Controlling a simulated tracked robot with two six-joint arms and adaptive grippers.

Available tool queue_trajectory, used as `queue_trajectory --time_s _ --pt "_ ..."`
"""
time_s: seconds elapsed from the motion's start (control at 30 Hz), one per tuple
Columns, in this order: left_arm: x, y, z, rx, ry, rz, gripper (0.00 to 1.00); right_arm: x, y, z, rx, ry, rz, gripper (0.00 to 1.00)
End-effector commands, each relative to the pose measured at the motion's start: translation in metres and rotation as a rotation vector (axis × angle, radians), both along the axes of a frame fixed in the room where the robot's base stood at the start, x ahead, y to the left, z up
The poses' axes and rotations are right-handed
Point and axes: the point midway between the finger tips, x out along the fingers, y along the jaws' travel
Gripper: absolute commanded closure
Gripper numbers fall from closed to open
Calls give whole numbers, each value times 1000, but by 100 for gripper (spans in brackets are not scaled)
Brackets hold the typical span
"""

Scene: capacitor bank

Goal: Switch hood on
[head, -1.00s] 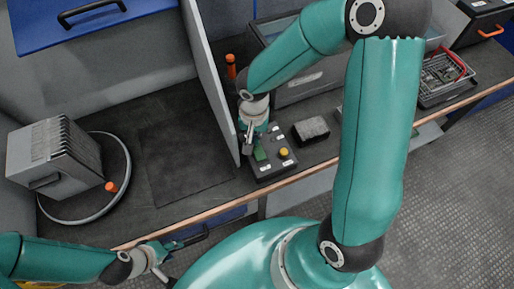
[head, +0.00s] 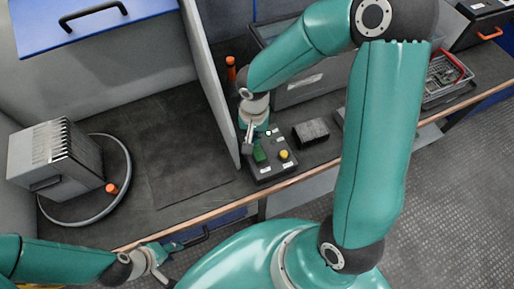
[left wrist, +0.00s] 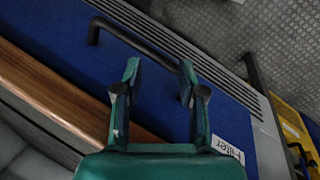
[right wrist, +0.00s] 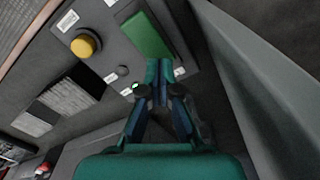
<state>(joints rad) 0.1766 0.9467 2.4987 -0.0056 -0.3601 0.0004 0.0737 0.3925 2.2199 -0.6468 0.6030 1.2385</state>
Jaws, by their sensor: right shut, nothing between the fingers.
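A dark control box (head: 272,160) stands near the bench's front edge, beside the grey partition. It carries a green rocker switch (head: 259,153) and a yellow button (head: 284,155); the right wrist view also shows the green switch (right wrist: 147,37) and the yellow button (right wrist: 84,45). My right gripper (right wrist: 159,70) is shut and empty, its tips at the near end of the green switch; I cannot tell whether they touch. A small indicator (right wrist: 135,86) beside the tips glows whitish green. My left gripper (left wrist: 160,68) is open and empty over a blue front with a black handle (left wrist: 130,38).
The partition (head: 214,85) rises close beside my right gripper. Left of it are a dark mat (head: 185,160), a grey finned block (head: 55,155) and a hose ring (head: 128,175). A dark block (head: 311,131) lies right of the control box. A label reads "Filter" (left wrist: 228,148).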

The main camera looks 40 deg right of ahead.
Motion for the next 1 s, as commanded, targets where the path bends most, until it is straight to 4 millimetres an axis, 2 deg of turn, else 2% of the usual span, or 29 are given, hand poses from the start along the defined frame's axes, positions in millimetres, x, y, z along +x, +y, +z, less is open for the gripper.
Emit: queue_trajectory --time_s 0.03,0.53,1.0 --pt "0 0 5 0 0 0 60 0 0 7 0 -1 0 100" --pt "0 0 29 0 0 0 60 1 0 47 -1 -2 1 100" --pt "0 0 30 0 0 0 60 0 0 50 0 0 1 100"
